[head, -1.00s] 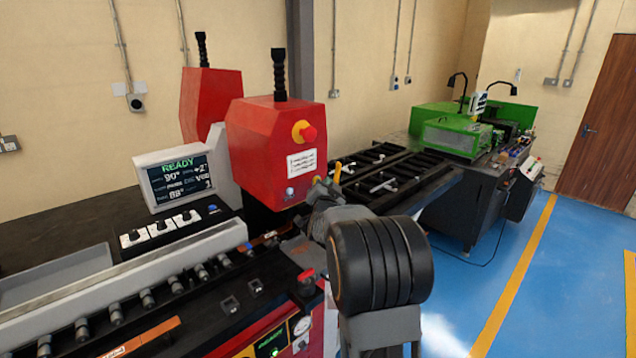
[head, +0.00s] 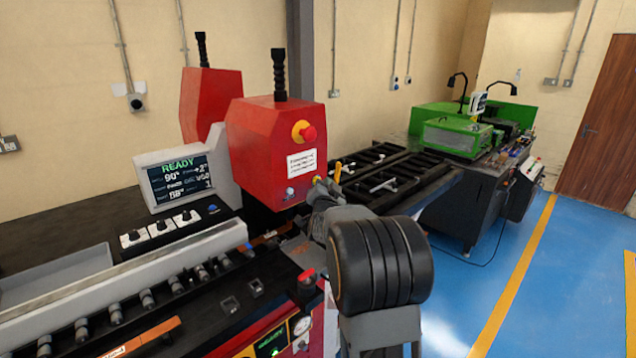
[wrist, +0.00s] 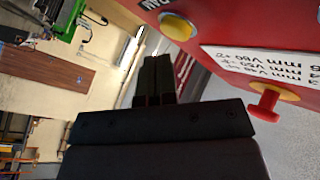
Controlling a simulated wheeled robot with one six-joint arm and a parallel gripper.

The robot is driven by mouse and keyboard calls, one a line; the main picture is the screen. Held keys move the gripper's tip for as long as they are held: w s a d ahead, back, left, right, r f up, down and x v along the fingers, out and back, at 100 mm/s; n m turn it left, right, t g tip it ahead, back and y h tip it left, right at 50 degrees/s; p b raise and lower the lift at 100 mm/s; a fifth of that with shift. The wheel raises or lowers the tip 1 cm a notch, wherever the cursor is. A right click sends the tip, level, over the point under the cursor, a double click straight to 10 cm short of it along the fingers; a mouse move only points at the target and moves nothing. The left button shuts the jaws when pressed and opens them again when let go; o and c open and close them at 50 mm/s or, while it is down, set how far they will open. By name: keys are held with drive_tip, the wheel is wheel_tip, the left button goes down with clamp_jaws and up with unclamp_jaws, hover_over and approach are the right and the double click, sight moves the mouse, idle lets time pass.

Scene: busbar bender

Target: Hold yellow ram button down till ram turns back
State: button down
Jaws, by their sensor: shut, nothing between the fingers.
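The yellow ram button (wrist: 177,27) sits on the lower part of the red press head, near its edge, in the wrist view. The red press head (head: 262,140) stands in the middle of the head view. My gripper (wrist: 153,60) is shut and empty, with its tips just beside and below the button in the wrist picture. I see a gap in the picture between tips and button, with no clear contact. In the head view my arm covers most of the gripper. The display (head: 180,178) reads READY and 90°. The ram itself is not clearly visible.
A red stop knob on a yellow base (head: 307,132) sits higher on the head; it also shows in the wrist view (wrist: 268,103). A white label (head: 302,163) lies between. A yellow-tipped lever (head: 338,172) rises behind my wrist. Rollers and a front panel lie left below.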

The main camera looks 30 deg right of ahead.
idle(0.7)
drive_tip(key=shift+w+a+b, duration=0.1)
drive_tip(key=shift+w+b, duration=0.3)
drive_tip(key=shift+b, duration=0.05)
